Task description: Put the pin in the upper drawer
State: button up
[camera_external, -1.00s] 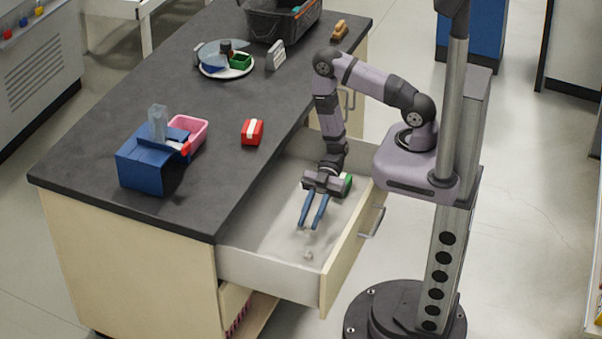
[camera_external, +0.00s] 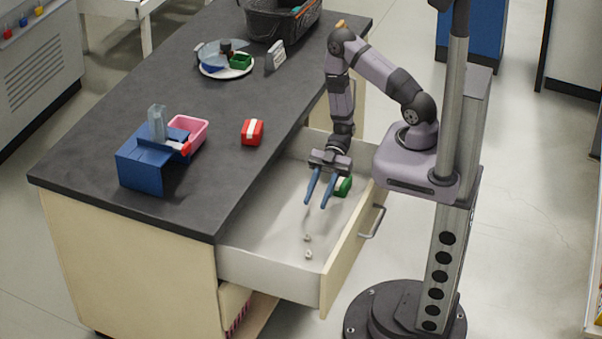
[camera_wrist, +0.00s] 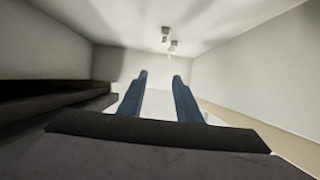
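The upper drawer (camera_external: 275,262) is pulled out of the bench. Two small pale metallic pieces lie apart on its floor near the front left corner: one piece (camera_external: 308,238) and another piece (camera_external: 309,254). They look pin-like, but are too small to tell which is the pin. The wrist view shows both, one piece (camera_wrist: 165,33) and the other (camera_wrist: 173,46), beyond my fingertips. My gripper (camera_external: 315,205) points down over the drawer with its blue fingers apart. Nothing is between them in the wrist view (camera_wrist: 160,78). Neither piece touches the fingers.
A green and white item (camera_external: 343,187) is in the drawer close to my gripper. On the dark benchtop (camera_external: 215,190) are a blue box, a pink bin (camera_external: 190,130), a red item (camera_external: 252,132), a plate (camera_external: 226,71) and a black basket. A lower drawer (camera_external: 262,312) is partly open below.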

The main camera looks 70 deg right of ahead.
jog(key=shift+v, duration=2.85)
jog(key=w+d+m+t+h+p, duration=0.3)
jog(key=w+d+m+h, duration=0.1)
jog(key=w+d+h, duration=0.4)
jog(key=w+d+r+m+t+h+p, duration=0.1)
jog(key=w+d+r+m+h+p, duration=0.2)
jog(key=d+r+m+h, duration=0.15)
jog(key=s+d+r+m+g+h+p, duration=0.1)
jog(key=s+d+r+m+h, duration=0.15)
jog(key=r, duration=0.25)
jog(key=s+d+r+m+g+h+p, duration=0.1)
jog(key=s+d+r+m+p, duration=0.1)
jog(key=s+d+r+m, duration=0.15)
jog(key=s+a+r+m+g+y+p, duration=0.2)
jog(key=s+a+r+m, duration=0.1)
jog(key=s+a+r, duration=0.3)
jog(key=shift+s+r+y, duration=0.3)
jog(key=shift+s+r, duration=0.3)
jog(key=shift+s, duration=0.1)
